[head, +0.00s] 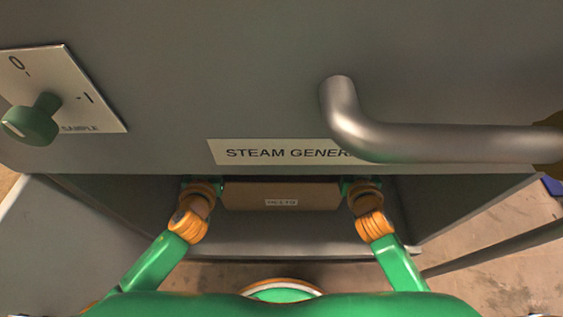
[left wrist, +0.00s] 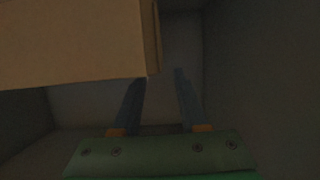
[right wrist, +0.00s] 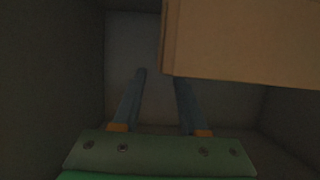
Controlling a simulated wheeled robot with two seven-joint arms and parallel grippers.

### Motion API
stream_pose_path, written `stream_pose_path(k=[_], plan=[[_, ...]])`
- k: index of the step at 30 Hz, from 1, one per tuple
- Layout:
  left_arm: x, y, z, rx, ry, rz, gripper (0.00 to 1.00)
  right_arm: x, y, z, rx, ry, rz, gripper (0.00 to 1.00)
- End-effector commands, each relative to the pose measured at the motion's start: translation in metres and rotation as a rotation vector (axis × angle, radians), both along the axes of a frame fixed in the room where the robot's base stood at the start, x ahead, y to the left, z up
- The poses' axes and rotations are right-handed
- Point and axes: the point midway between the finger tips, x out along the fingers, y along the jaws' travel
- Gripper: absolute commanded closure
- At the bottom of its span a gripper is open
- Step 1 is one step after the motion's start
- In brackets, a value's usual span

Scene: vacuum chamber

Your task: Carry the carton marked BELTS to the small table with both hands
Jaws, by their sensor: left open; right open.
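The brown carton (head: 240,195) sits inside the dark open bay under the grey cabinet, with a small white label that seems to read BELTS. My left gripper (head: 203,186) is at the carton's left end and my right gripper (head: 360,186) at its right end. In the left wrist view the carton (left wrist: 70,45) is at upper left, and the open left fingers (left wrist: 160,80) lie along its end. In the right wrist view the carton (right wrist: 245,40) is at upper right, beside the open right fingers (right wrist: 160,78). I cannot tell whether any finger touches it. The small table is not identifiable.
The cabinet front labelled STEAM GENER... (head: 270,153) hangs over the bay, with a metal handle (head: 430,138) and a green knob (head: 32,120) on a SAMPLE plate. The bay's side walls stand close outside both arms. Bare floor (head: 500,265) shows at right.

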Motion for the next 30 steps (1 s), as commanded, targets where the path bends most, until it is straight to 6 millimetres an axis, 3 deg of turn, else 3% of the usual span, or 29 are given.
stream_pose_path(k=[15, 26, 30], plan=[[0.061, 0.0, -0.022, 0.001, 0.0, 0.002, 0.57, 0.061, 0.0, -0.022, -0.001, 0.0, -0.001, 0.57], [0.067, 0.0, -0.024, 0.0, 0.001, 0.0, 0.57, 0.066, 0.0, -0.024, 0.0, 0.001, 0.001, 0.57], [0.066, 0.0, -0.024, 0.0, 0.0, 0.0, 0.9, 0.066, 0.0, -0.024, 0.0, 0.001, 0.001, 0.9]])
